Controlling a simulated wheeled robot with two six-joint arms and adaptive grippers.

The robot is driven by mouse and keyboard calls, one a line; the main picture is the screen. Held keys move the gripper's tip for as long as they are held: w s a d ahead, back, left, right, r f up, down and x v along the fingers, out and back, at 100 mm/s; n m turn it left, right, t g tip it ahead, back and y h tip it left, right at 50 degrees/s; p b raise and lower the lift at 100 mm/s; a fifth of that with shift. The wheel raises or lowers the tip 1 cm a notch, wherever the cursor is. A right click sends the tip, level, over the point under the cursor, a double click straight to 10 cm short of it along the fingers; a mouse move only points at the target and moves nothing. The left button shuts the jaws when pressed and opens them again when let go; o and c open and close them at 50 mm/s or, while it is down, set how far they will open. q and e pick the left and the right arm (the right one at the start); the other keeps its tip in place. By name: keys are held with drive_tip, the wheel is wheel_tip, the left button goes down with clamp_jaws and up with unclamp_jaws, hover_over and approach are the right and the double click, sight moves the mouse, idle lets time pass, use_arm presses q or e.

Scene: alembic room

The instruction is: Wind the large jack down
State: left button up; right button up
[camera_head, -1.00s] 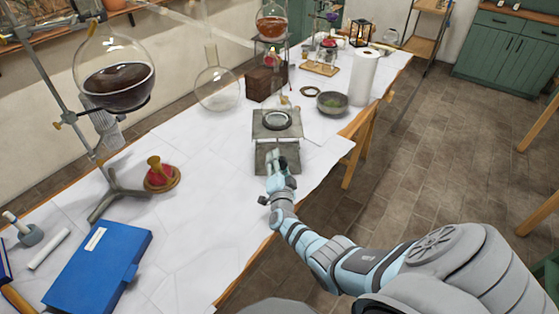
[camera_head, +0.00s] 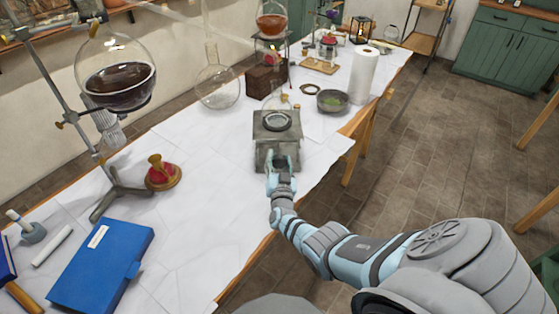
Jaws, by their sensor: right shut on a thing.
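The large jack (camera_head: 262,130) is a grey metal stand with a flat square top plate, near the right edge of the white-covered table. A round ring-like piece (camera_head: 277,121) rests on its top plate. My right gripper (camera_head: 281,160) is at the jack's near side, shut on what seems to be its knob. The fingers hide the knob and part of the jack's front. My left gripper is not in view.
A dark bowl (camera_head: 332,101) and a paper roll (camera_head: 364,77) stand behind the jack. A round flask of dark liquid (camera_head: 118,85) hangs on a stand at left. A blue box (camera_head: 101,265) lies in the left foreground.

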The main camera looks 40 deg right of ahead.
idle(0.3)
drive_tip(key=o, duration=1.2)
drive_tip(key=v, duration=1.2)
